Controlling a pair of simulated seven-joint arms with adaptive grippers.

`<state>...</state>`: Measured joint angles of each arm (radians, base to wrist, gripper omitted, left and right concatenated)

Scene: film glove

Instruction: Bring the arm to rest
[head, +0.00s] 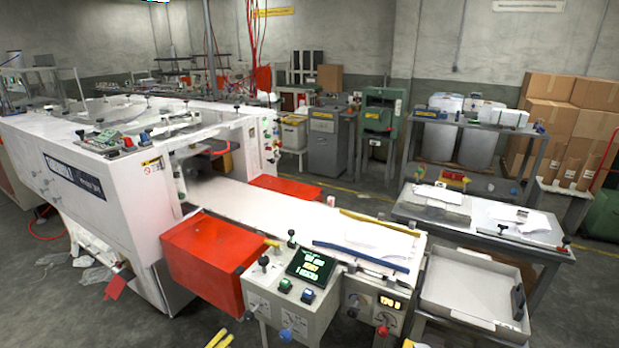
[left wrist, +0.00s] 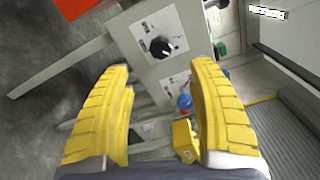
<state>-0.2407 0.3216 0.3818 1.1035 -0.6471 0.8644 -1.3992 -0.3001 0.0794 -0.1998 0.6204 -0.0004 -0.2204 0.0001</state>
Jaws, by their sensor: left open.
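My left gripper (head: 219,339) shows only as yellow fingertips at the bottom edge of the head view, in front of the control box. In the left wrist view the left gripper (left wrist: 163,85) has its two yellow ribbed fingers spread apart, with nothing held between them. Behind the fingers is the grey panel (left wrist: 150,70) with a black knob (left wrist: 162,47) and a blue knob (left wrist: 184,101). A small yellow block (left wrist: 186,141) shows beside the right-hand finger; I cannot tell what it is. A yellow tip (head: 410,344) at the bottom edge may be my right gripper; its jaws are hidden.
The control box (head: 262,308) with screen and knobs stands close ahead. A white conveyor bed (head: 255,205) runs back to the large white machine (head: 85,175), with red covers (head: 205,262) beside it. A grey tray (head: 470,285) is at right. Open floor lies at lower left.

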